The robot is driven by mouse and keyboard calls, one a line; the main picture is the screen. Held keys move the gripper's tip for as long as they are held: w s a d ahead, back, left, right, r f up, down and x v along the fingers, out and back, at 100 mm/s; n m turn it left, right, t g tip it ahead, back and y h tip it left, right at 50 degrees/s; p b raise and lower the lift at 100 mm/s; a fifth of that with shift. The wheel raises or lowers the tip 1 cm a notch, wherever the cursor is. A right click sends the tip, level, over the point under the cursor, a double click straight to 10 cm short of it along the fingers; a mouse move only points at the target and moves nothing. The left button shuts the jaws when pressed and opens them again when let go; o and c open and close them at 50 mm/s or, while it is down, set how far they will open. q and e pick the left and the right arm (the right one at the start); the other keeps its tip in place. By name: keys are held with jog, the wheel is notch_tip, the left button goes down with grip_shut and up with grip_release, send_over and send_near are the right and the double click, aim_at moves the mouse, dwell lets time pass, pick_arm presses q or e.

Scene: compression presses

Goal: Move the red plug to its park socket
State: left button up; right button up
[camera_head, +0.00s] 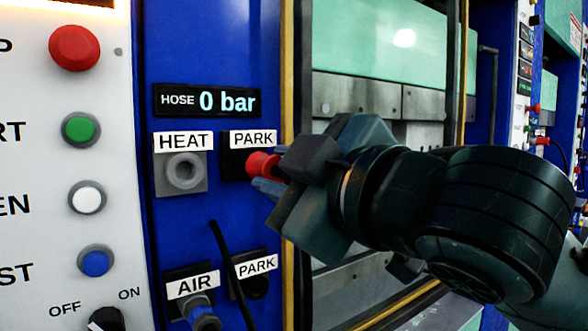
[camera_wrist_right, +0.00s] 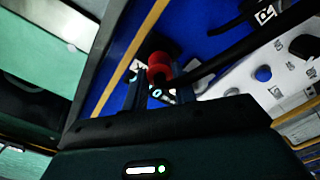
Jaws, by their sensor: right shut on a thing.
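The red plug (camera_head: 261,166) is at the upper PARK socket (camera_head: 233,166), to the right of the HEAT socket. My right gripper (camera_head: 268,178) comes in from the right and is shut on the plug. The plug's front end meets the dark socket block in the picture; I cannot tell how far in it sits. The right wrist view also shows the red plug (camera_wrist_right: 159,66) between my fingers, with a black cable by it. The grey HEAT socket (camera_head: 184,172) is empty. My left gripper is not in view.
Below are the AIR socket (camera_head: 203,316) with a fitting in it and a lower PARK socket (camera_head: 256,287). A black hose (camera_head: 230,270) crosses between them. A button panel (camera_head: 110,200) stands at the left. A yellow-edged frame (camera_head: 289,120) stands close to the right of the sockets.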

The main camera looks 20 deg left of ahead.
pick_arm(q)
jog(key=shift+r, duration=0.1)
pick_arm(e)
jog(key=shift+w+a, duration=0.25)
jog(key=shift+a, duration=0.1)
jog(key=o, duration=1.1)
pick_arm(q)
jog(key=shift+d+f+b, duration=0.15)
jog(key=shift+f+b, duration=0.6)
jog(key=shift+b, duration=0.25)
pick_arm(e)
jog(key=v, duration=1.3)
